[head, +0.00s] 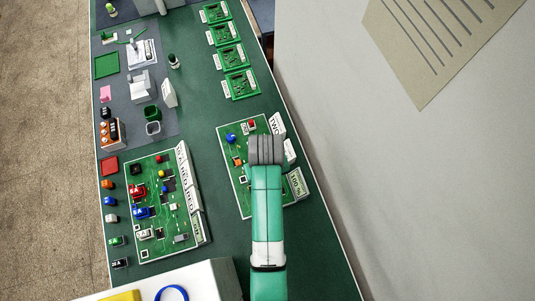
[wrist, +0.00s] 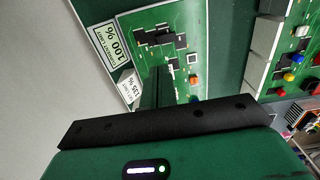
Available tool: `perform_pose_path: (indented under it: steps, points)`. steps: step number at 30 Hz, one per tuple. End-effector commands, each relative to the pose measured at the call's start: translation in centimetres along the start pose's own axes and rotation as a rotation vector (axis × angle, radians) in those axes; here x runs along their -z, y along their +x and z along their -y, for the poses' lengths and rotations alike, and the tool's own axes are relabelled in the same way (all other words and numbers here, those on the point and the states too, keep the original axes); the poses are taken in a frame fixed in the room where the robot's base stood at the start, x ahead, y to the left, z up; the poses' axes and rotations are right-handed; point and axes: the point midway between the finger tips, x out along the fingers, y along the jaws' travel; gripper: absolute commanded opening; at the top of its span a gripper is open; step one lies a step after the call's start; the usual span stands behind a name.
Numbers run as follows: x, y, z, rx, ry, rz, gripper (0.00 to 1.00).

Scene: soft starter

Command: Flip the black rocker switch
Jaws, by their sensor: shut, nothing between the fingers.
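The right green circuit board (head: 228,165) lies on the bench, partly covered by my arm in the head view. It also shows in the wrist view (wrist: 190,18), with dark blocks (wrist: 160,40) and an orange part (wrist: 194,79) on it. I cannot tell for certain which dark part is the black rocker switch. My gripper (wrist: 158,72) is shut and empty, its narrow fingers over this board. In the head view the fingertips are hidden beneath my wrist. Whether they touch the board cannot be told.
A left board (head: 150,240) carries red, blue and black parts, with white label blocks (head: 188,185) along its right edge. White label plates (head: 296,184) edge the right board. Smaller green boards (head: 241,84) lie beyond. A grey wall (head: 390,170) rises at right.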

Motion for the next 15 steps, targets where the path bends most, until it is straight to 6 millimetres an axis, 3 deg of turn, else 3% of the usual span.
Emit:
perform_pose_path:
  steps: [5,15]
  points:
    - [-0.1,2.7,0.0,0.001,0.000,0.004,0.00]
    - [-0.1,10.1,0.0,0.001,0.000,0.002,0.00]
